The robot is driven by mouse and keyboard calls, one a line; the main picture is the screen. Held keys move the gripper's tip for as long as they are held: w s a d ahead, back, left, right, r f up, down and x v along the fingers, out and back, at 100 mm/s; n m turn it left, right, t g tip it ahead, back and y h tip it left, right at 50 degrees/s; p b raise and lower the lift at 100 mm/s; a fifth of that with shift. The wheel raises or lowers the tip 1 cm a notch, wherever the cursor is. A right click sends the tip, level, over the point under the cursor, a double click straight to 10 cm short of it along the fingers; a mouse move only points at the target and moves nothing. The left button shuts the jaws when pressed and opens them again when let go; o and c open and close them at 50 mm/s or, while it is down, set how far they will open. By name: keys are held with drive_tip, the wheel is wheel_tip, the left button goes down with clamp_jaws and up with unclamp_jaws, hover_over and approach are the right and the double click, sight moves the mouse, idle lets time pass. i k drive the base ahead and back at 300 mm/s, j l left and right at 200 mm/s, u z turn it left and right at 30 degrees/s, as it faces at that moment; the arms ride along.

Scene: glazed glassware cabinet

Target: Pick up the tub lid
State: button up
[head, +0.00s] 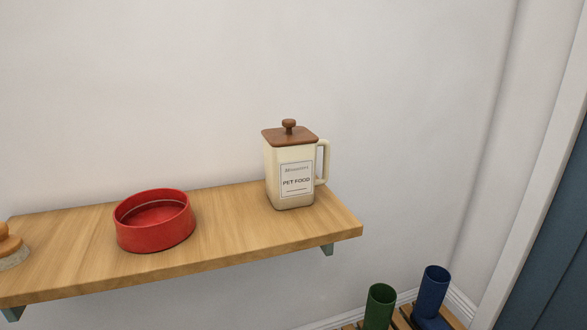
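A cream square tub (285,186) with a "PET FOOD" label and a handle on its right side stands upright near the right end of a wooden wall shelf. Its brown lid (275,134), with a round knob on top (289,125), sits on the tub and covers its opening. My gripper is not in the head view, so its state and its place relative to the lid do not show.
A red bowl (135,235) stands on the shelf (233,232) left of the tub. A wooden-topped item (10,242) is cut off at the left edge. Green (379,306) and blue (434,290) boots stand below right. Space above the lid is clear.

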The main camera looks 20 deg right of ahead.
sight(291, 135)
drive_tip(key=i+j, duration=0.1)
drive_tip(key=j, duration=0.65)
drive_tip(key=i+j+z, duration=0.1)
drive_tip(key=j+z, duration=0.15)
drive_tip(key=j, duration=0.2)
drive_tip(key=j+z, duration=0.3)
drive_tip(key=j, duration=0.2)
drive_tip(key=z, duration=1)
drive_tip(key=i, duration=1)
